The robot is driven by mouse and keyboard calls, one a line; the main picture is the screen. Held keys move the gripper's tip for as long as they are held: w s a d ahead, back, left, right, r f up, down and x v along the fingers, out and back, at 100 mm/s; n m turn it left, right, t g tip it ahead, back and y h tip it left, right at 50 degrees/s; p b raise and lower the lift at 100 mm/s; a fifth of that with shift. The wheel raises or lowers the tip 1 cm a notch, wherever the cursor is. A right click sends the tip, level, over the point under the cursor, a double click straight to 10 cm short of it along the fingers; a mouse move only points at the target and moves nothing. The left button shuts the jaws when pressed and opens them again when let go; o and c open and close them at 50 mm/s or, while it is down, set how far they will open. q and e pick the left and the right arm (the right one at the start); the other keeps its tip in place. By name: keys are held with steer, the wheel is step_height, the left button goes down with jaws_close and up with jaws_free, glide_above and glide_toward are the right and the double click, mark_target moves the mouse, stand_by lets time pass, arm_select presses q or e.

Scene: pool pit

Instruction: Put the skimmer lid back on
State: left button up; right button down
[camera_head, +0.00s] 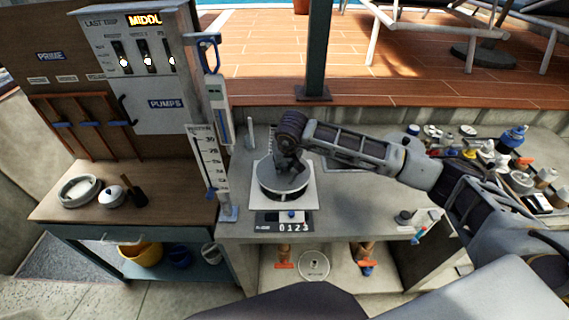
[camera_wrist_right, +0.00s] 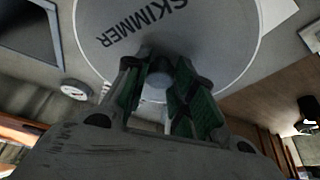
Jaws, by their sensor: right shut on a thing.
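The grey round skimmer lid (camera_head: 287,182) is over the white square plate (camera_head: 257,199) on the grey counter. A dark curved gap shows under its near edge, so it looks off-centre or slightly raised; I cannot tell whether it touches the plate. My right gripper (camera_head: 288,160) is above the lid. In the right wrist view the lid (camera_wrist_right: 215,45) reads "SKIMMER", and the fingers (camera_wrist_right: 165,95) are shut on its central knob (camera_wrist_right: 157,82). My left gripper is not in view.
A dark panel (camera_head: 270,219) reading "0123" lies in front of the plate. A tall gauge post (camera_head: 217,110) stands left of it. A wooden bench (camera_head: 150,165) is further left. Bottles and small parts (camera_head: 512,140) crowd the right counter. A dark post (camera_head: 317,60) rises behind.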

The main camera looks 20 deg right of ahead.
mark_target(285, 173)
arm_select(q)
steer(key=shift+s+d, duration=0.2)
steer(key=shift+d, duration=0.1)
arm_select(e)
steer(key=shift+f, duration=0.15)
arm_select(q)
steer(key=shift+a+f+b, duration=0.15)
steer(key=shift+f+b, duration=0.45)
arm_select(e)
steer(key=shift+f, duration=1.75)
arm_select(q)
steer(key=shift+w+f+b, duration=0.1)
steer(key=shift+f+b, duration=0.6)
arm_select(e)
steer(key=shift+f, duration=0.15)
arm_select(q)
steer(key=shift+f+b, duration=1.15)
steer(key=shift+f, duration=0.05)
arm_select(e)
steer(key=shift+f, duration=0.95)
stand_by(0.8)
steer(key=c, duration=0.9)
jaws_free()
steer(key=shift+c, duration=0.2)
